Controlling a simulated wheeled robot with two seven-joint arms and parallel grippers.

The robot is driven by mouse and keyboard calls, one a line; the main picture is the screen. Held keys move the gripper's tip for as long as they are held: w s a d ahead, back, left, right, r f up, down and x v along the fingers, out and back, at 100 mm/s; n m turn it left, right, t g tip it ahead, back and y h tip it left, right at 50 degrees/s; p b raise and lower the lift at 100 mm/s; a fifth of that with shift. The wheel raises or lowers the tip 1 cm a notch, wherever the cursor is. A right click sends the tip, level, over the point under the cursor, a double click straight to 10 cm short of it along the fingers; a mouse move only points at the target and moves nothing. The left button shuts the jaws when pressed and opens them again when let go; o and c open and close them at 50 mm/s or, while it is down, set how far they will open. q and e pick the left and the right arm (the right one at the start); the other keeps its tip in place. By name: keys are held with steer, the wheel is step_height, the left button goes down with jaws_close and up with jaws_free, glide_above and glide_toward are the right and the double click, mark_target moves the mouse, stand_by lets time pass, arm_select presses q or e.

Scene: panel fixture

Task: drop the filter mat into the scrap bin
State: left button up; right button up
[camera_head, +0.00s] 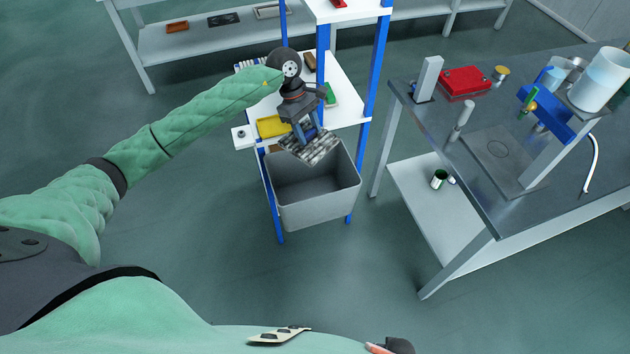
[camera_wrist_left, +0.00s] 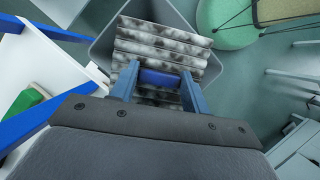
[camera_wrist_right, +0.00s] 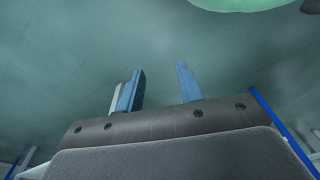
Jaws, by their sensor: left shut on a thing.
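The filter mat (camera_head: 314,150) is a pleated grey sheet with dark blotches. My left gripper (camera_head: 312,133) is shut on its blue tab, which shows between the fingers (camera_wrist_left: 160,80) in the left wrist view. The mat (camera_wrist_left: 160,48) hangs over the back part of the scrap bin's opening. The scrap bin (camera_head: 318,203) is a grey open box, and the part of its inside that shows is empty. In the left wrist view its rim (camera_wrist_left: 103,50) shows around the mat. My right gripper (camera_wrist_right: 160,88) is open and empty over the floor.
A white shelf rack with blue posts (camera_head: 378,60) stands behind the bin, holding a yellow tray (camera_head: 271,126) and a green item (camera_head: 330,95). A dark workbench (camera_head: 480,150) with a red box (camera_head: 465,81) stands at the right. Floor in front is clear.

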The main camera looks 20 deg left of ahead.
mark_target(309, 142)
arm_select(q)
steer(key=shift+f, duration=0.4)
step_height(309, 142, down, 3)
steer(key=shift+w+r, duration=0.1)
steer(key=shift+f, duration=0.85)
steer(key=o, duration=1.1)
steer(key=shift+c, duration=0.2)
steer(key=shift+a+r, duration=0.1)
steer(key=shift+r, duration=0.1)
steer(key=b+v, duration=0.3)
steer(key=v, duration=0.4)
steer(key=shift+r, duration=0.1)
arm_select(e)
step_height(309, 142, up, 8)
steer(key=w+a, duration=0.1)
steer(key=w, duration=0.1)
steer(key=shift+w+a+r, duration=0.15)
steer(key=shift+w+a, duration=0.15)
steer(key=shift+a, duration=0.1)
